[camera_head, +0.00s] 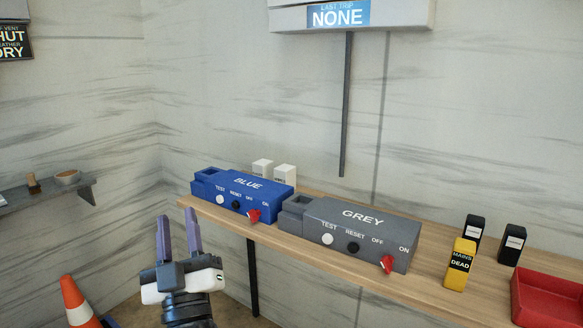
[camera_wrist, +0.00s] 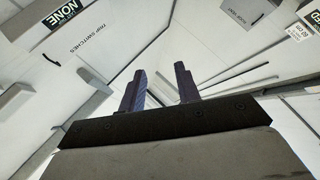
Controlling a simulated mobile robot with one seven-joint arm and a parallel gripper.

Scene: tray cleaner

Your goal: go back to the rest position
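My gripper (camera_head: 179,237) stands upright at the lower left in the head view, in front of the shelf's left end. Its two fingers are apart with nothing between them. In the wrist view the open fingers (camera_wrist: 160,90) point up toward the walls and ceiling, and the space between them is empty. The gripper is clear of the blue box (camera_head: 247,184) and the grey box (camera_head: 361,216), which sit on the wooden shelf (camera_head: 420,287).
Two white blocks stand behind the blue box. A yellow "MAINS DEAD" block (camera_head: 459,265), two black blocks and a red tray (camera_head: 548,298) are at the shelf's right. An orange cone (camera_head: 75,300) stands at lower left. A small wall shelf (camera_head: 45,196) holds a bowl.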

